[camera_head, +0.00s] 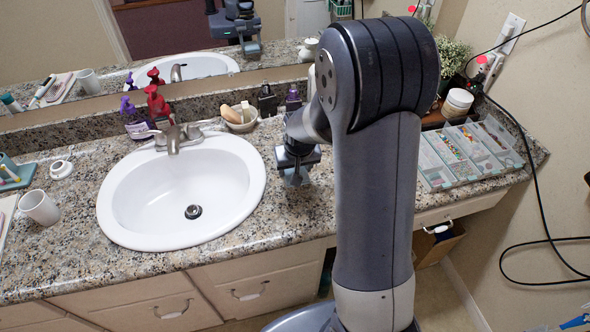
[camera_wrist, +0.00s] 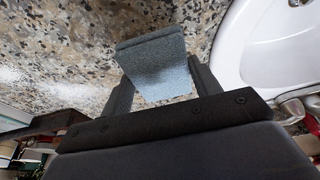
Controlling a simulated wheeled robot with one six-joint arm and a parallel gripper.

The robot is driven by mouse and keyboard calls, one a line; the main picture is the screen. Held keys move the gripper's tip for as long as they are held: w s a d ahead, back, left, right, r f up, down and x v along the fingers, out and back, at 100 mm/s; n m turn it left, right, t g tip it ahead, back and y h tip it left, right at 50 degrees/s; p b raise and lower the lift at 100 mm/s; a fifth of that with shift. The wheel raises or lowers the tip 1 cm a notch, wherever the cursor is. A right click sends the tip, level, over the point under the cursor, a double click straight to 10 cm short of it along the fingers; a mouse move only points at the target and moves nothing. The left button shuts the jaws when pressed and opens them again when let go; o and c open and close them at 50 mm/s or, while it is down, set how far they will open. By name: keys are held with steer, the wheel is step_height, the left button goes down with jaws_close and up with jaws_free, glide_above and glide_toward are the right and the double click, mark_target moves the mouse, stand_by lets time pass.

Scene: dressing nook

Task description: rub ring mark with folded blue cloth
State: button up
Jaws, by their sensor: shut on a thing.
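In the wrist view a folded blue cloth (camera_wrist: 155,62) sits between the two fingers of my gripper (camera_wrist: 162,80), which is shut on it. The cloth is held over the speckled granite counter (camera_wrist: 75,45); whether it touches the surface I cannot tell. In the head view my gripper (camera_head: 295,176) hangs just right of the sink, low over the counter, and my arm hides part of the counter behind it. I cannot make out a ring mark in either view.
A white sink (camera_head: 150,210) is left of my gripper. Behind it stand a soap dish (camera_head: 240,124), a dark bottle (camera_head: 267,101) and a purple bottle (camera_head: 293,98). A tray of beads (camera_head: 470,150) lies to the right, and a white mug (camera_head: 40,207) far left.

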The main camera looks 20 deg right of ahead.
steer(key=shift+r+p, duration=1.05)
steer(key=shift+r, duration=0.75)
